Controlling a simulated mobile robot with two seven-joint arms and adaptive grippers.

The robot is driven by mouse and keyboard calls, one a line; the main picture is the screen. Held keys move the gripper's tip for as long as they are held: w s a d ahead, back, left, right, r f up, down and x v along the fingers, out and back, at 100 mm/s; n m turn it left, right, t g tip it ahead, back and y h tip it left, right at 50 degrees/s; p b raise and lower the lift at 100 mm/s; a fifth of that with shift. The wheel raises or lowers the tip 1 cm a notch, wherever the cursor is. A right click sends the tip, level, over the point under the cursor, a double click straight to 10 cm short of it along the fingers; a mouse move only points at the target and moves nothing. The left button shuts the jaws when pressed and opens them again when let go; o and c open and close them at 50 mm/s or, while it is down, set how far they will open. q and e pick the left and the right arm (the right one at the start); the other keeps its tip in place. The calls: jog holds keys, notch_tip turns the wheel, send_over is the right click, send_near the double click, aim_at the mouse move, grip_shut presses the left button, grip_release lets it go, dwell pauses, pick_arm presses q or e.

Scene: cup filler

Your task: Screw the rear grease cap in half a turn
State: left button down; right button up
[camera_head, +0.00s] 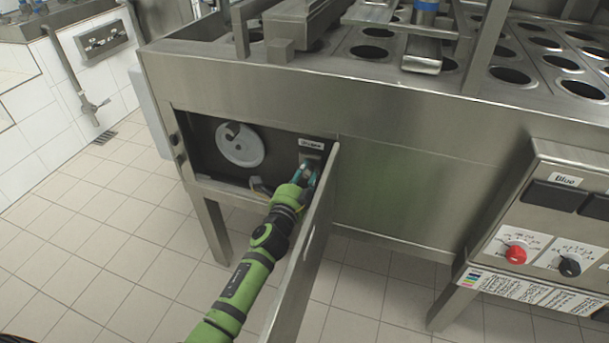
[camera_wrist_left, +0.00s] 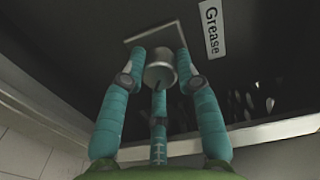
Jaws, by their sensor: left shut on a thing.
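The grease cap shows in the left wrist view as a small round metal cylinder (camera_wrist_left: 159,66) in front of a square plate (camera_wrist_left: 138,36). My left gripper (camera_head: 306,173) reaches into an open compartment in the machine's front. Its teal fingers (camera_wrist_left: 160,72) are shut around the cap, one on each side and one below. In the head view the fingers largely hide the cap. A label reading "Grease" (camera_wrist_left: 210,28) is beside the plate in the wrist view. My right gripper is not in view.
The compartment's open metal door (camera_head: 305,245) stands close on the right of my left arm. A white round disc (camera_head: 240,145) is inside the compartment on the left. A control panel with red and black knobs (camera_head: 516,254) is far right. Tiled floor below is clear.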

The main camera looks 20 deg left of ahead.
pick_arm(q)
jog(key=m, duration=0.4)
jog(key=shift+a+f+m, duration=0.1)
jog(key=shift+a+m, duration=0.05)
jog(key=shift+m, duration=3.35)
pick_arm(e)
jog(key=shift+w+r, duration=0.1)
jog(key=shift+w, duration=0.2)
pick_arm(q)
jog(key=shift+r, duration=0.2)
jog(key=c, duration=0.9)
grip_release()
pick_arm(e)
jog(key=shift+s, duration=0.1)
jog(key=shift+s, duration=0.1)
